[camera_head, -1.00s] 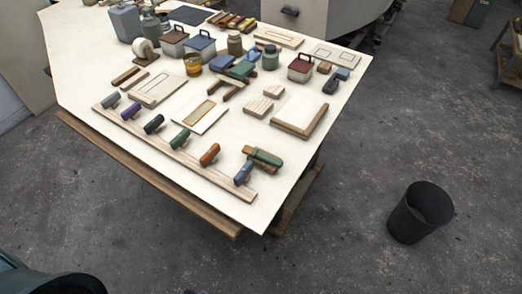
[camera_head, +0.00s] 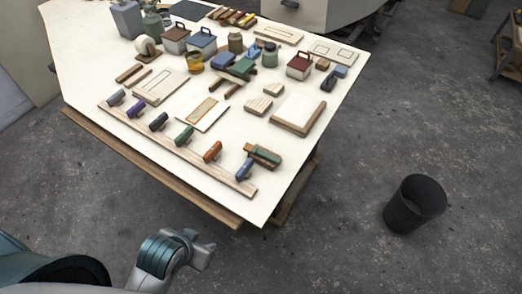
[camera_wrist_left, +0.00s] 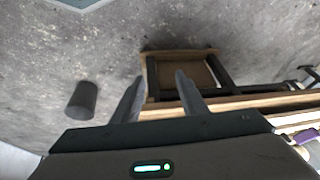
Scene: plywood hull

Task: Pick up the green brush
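Two green pieces could be the green brush. One is a green-topped piece with brown wood (camera_head: 263,155) near the table's front right edge. The other is a green handle (camera_head: 184,136) in the row on the wooden rail; I cannot make out bristles on either. My left gripper (camera_head: 204,250) is over the floor in front of the table, well apart from both pieces. In the left wrist view its two fingers (camera_wrist_left: 158,98) stand apart with nothing between them. My right gripper is in neither view.
The pale table (camera_head: 225,190) holds the wooden rail (camera_head: 170,148) with several coloured handles, a wood-edged board (camera_head: 298,110), toolboxes and jars. The table's front edge lies between my left gripper and the pieces. A black bin (camera_head: 414,204) stands on the floor at right.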

